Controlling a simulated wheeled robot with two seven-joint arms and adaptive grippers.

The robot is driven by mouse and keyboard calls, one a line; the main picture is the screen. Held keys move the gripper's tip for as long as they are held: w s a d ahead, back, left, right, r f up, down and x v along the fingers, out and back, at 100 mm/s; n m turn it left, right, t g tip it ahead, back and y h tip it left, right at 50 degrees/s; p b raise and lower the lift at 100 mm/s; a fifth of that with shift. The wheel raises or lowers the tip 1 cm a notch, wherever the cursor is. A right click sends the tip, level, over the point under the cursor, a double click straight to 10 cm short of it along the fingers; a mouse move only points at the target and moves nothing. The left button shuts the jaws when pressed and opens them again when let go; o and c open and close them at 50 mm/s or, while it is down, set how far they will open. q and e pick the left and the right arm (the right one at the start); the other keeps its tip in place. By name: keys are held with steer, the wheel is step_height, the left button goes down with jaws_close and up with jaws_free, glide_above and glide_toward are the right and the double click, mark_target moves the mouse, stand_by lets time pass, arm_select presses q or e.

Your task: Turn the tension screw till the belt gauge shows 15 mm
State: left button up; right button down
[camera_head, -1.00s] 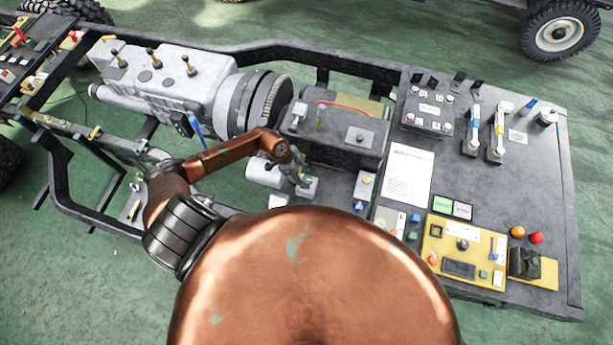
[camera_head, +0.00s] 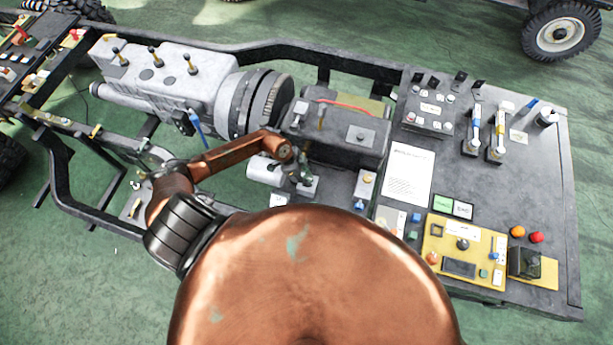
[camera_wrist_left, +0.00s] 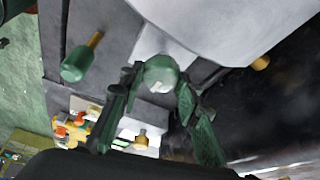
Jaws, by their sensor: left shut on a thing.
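My left gripper (camera_head: 303,174) reaches over the front of the frame, just left of the dark worktop. In the left wrist view its two green fingers (camera_wrist_left: 160,92) close around a rounded green knob (camera_wrist_left: 160,72) with a pale spot. The knob sits at the edge of a light grey body. Whether this knob is the tension screw I cannot tell for sure. A second green knob on a brass stem (camera_wrist_left: 84,60) stands apart, to the left. I cannot make out a belt gauge or a millimetre reading. My right gripper is in neither view.
A grey gearbox (camera_head: 165,80) with levers lies on the chassis frame. A dark battery-like box (camera_head: 335,130) stands right behind my gripper. The worktop (camera_head: 545,200) holds a white sheet (camera_head: 408,175), a green-and-white panel (camera_head: 442,203) and a yellow control board (camera_head: 440,240).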

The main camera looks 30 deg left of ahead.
arm_select(q)
steer(key=shift+c, duration=0.6)
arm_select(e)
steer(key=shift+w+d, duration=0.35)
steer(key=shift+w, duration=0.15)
arm_select(q)
steer(key=shift+m, duration=0.4)
